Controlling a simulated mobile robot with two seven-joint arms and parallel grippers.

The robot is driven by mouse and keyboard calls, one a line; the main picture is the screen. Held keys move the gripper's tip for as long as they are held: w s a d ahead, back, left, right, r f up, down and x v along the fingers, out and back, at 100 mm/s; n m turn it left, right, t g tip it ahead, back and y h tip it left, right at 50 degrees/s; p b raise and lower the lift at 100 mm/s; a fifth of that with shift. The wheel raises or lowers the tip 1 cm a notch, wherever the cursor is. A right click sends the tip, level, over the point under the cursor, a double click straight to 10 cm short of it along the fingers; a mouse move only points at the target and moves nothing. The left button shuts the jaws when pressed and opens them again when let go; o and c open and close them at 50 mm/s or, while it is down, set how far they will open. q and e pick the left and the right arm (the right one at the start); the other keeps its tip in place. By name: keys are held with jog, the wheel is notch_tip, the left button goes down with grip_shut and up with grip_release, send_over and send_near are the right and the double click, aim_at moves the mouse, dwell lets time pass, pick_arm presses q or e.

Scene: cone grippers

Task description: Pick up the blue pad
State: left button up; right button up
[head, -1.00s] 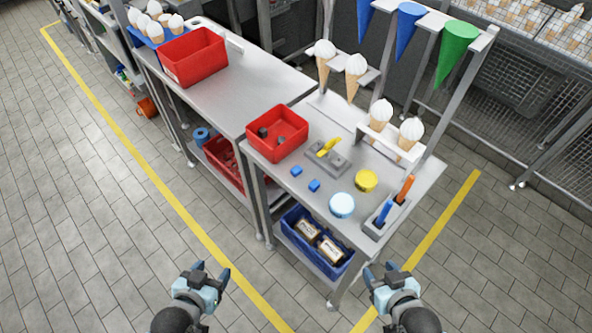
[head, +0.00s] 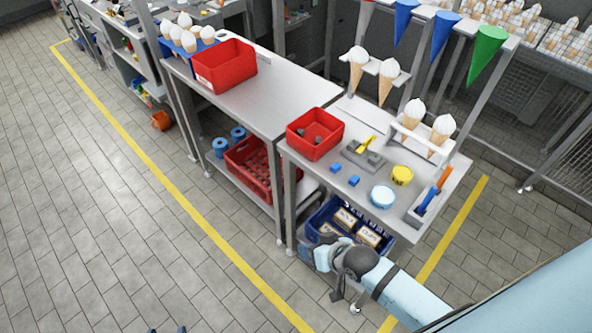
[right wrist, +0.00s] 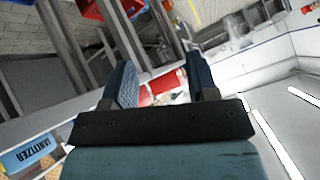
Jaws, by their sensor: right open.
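Two small blue pads, one (head: 335,167) and another (head: 354,180), lie flat and apart on the metal table (head: 322,186) in the head view, left of a white-and-blue round tub (head: 382,197). My right gripper (head: 318,247) is low in front of the table's lower shelf, below the tabletop and away from both pads. In the right wrist view its two fingers (right wrist: 162,80) stand apart with nothing held between them; no blue pad can be made out there. Only the two separated fingertips of my left gripper (head: 167,330) show at the bottom edge.
A red bin (head: 316,131), a grey block with a yellow piece (head: 363,155), a yellow tub (head: 402,175) and a tool holder (head: 420,216) crowd the tabletop. Cones in racks stand behind. A blue crate (head: 322,214) sits on the lower shelf.

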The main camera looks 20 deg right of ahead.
jog(key=w+m+g, duration=0.2)
jog(key=w, duration=0.4)
notch_tip(320, 180, up, 16)
jog(key=m+g+h+b, duration=0.35)
jog(key=m+g, duration=0.35)
jog(key=m, duration=0.5)
send_over(338, 164)
jog(key=p, duration=0.1)
jog(key=shift+h, duration=0.25)
jog(key=f, duration=0.8)
jog(key=shift+w+a, duration=0.25)
jog(key=shift+a, duration=0.15)
jog(key=f, duration=0.3)
jog(key=f+p, duration=0.1)
jog(key=shift+s+d+f, duration=0.3)
jog(key=shift+d, duration=0.1)
jog(key=shift+f, duration=0.35)
pick_arm(q)
jog(key=shift+w+a+f, duration=0.1)
jog(key=shift+a+f, duration=0.05)
jog(key=shift+f, duration=0.5)
pick_arm(e)
grip_shut()
